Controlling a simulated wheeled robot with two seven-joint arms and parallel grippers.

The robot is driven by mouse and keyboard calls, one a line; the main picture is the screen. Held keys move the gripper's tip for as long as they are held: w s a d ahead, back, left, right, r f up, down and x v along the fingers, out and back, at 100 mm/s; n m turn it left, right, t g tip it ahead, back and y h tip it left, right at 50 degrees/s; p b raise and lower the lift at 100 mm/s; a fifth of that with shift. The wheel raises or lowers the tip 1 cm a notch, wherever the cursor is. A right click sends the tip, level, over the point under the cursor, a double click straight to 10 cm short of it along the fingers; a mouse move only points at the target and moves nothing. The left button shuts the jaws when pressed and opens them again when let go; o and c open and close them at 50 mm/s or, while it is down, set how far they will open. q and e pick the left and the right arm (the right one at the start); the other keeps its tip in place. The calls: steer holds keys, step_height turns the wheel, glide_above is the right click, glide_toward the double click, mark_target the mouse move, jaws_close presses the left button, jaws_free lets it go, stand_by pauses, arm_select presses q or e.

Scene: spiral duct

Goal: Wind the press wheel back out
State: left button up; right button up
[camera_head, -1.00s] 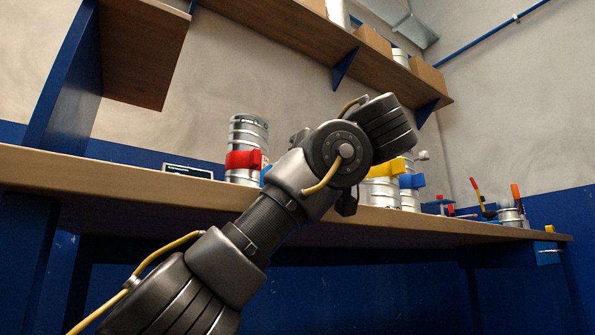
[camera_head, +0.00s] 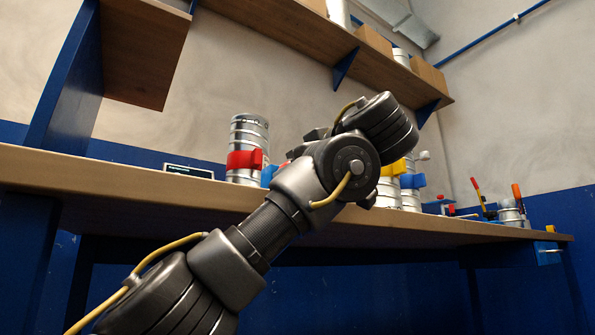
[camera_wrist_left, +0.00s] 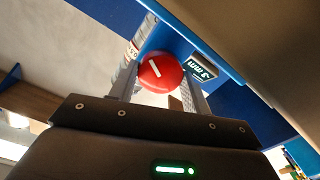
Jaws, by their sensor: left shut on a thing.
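A round red wheel (camera_wrist_left: 163,72) with a short white line on its face shows in the left wrist view, and I take it to be the press wheel. My left gripper (camera_wrist_left: 160,90) has one finger on each side of it and is shut on it. The white line slants from upper left to lower right. In the head view my left arm crosses the middle, and its gripper and the wheel are hidden behind it. My right gripper is in neither view.
A dark sign reading "3 mm" (camera_wrist_left: 202,68) is right beside the wheel. In the head view a silver duct with a red clamp (camera_head: 245,160) stands on the wooden bench (camera_head: 110,185). More ducts with yellow and blue clamps (camera_head: 411,181) stand right of my arm. Shelves hang above.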

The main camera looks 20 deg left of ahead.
arm_select(q)
steer(key=shift+n, duration=0.4)
steer(key=o, duration=1)
